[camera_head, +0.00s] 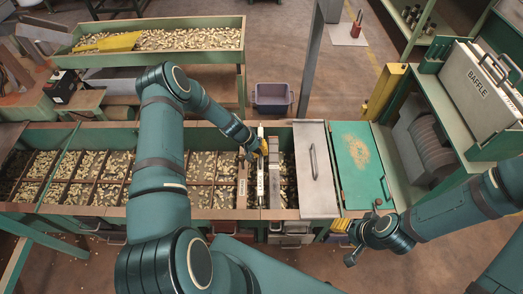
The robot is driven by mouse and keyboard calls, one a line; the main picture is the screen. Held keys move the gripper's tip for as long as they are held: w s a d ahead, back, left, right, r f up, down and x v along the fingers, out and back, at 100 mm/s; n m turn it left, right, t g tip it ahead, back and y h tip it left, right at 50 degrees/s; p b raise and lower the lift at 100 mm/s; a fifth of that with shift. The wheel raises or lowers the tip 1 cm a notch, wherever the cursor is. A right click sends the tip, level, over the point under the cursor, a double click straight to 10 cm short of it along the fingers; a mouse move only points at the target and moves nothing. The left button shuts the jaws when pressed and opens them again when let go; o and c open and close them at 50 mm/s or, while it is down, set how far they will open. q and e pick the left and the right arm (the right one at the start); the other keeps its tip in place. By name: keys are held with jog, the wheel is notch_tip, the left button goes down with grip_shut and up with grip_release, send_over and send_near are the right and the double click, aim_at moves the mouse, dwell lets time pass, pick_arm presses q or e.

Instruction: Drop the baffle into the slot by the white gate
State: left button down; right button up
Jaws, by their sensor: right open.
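My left gripper (257,148) is over the hopper trough, at the upper end of a narrow white upright plate (261,178) set across it. It touches or overlaps the plate; whether its fingers are closed on it is too small to tell. A brownish plate (242,186) with a small label stands just left of the white one. Which of the two is the gate I cannot tell. White boards marked BAFFLE (478,84) stand in a rack at the right. My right gripper (352,252) is open and low, in front of the green lid, away from the boards.
The trough (75,208) holds nuts in several compartments. A grey metal lid (316,170) and a green lid (359,165) cover its right end. A second nut hopper (150,60) stands behind. A purple bin (272,98) sits on the floor beside a grey post (311,60).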

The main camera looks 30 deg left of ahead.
pick_arm(q)
jog(key=shift+f, duration=2.5)
jog(key=c, duration=1.1)
grip_release()
jog(key=shift+o, duration=0.2)
notch_tip(320, 180, up, 10)
jog(key=shift+r, duration=0.1)
jog(key=p+v, duration=0.3)
jog(key=v, duration=0.6)
jog(key=shift+p, duration=0.35)
